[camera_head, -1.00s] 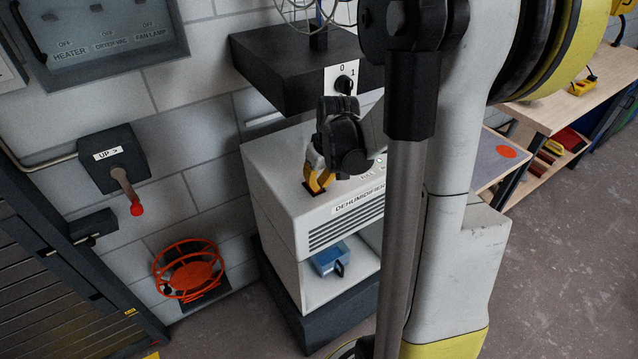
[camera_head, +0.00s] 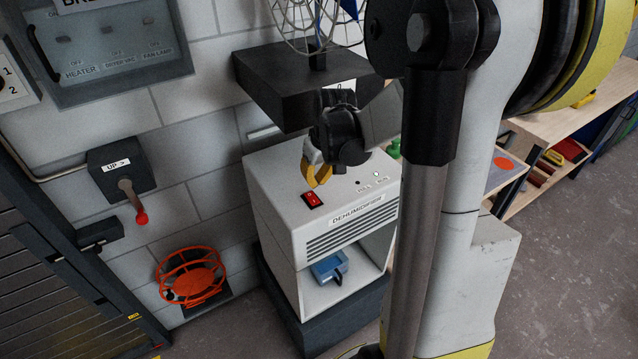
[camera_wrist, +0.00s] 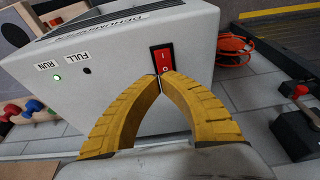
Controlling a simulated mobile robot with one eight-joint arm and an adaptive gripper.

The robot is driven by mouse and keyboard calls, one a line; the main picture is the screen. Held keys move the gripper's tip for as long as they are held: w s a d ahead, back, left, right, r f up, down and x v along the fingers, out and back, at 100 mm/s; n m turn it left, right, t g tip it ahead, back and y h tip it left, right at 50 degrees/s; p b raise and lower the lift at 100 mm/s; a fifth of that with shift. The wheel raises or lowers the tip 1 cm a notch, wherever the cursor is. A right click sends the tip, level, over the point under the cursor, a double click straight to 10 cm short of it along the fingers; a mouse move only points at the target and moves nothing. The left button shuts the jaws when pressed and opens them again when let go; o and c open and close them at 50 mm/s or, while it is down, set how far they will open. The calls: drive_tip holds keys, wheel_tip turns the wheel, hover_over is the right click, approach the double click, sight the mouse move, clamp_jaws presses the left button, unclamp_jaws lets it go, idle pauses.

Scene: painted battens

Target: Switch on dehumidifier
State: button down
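The dehumidifier (camera_head: 275,215) is a white box with a dark front grille and a label. Its red rocker switch (camera_head: 312,199) is on the top face near the left front; it also shows in the wrist view (camera_wrist: 161,60). A small green light by RUN (camera_head: 376,174) is lit; it also glows in the wrist view (camera_wrist: 57,77). The FULL light is dark. My gripper (camera_head: 318,184) is just above the switch, its yellow fingertips together with nothing between them. In the wrist view the tips (camera_wrist: 162,78) meet at the switch's near end; contact cannot be told.
A dark shelf (camera_head: 270,85) with a wire fan overhangs the dehumidifier closely. A blue container (camera_head: 328,266) sits in its lower opening. A lever box (camera_head: 120,168) and an orange reel (camera_head: 190,278) are on the wall at left. A workbench (camera_head: 560,120) stands at right.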

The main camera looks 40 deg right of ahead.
drive_tip(key=s+p+v, duration=0.1)
drive_tip(key=v, duration=0.7)
drive_tip(key=shift+s+a+p, duration=0.2)
drive_tip(key=shift+s+p, duration=0.2)
drive_tip(key=shift+f, duration=0.1)
drive_tip(key=s+a+f+t+b, duration=0.1)
drive_tip(key=s+a+f+b, duration=0.1)
drive_tip(key=a, duration=0.5)
drive_tip(key=s+a+f+n+t+b, duration=0.1)
drive_tip(key=s+a+b, duration=0.2)
drive_tip(key=a+b, duration=0.2)
drive_tip(key=s+a+f+t+b, duration=0.2)
drive_tip(key=s+a+b, duration=0.1)
drive_tip(key=a, duration=0.6)
drive_tip(key=shift+s+a+f+n+b, duration=0.15)
drive_tip(key=shift+s+f+n+b, duration=0.2)
drive_tip(key=shift+b, duration=0.25)
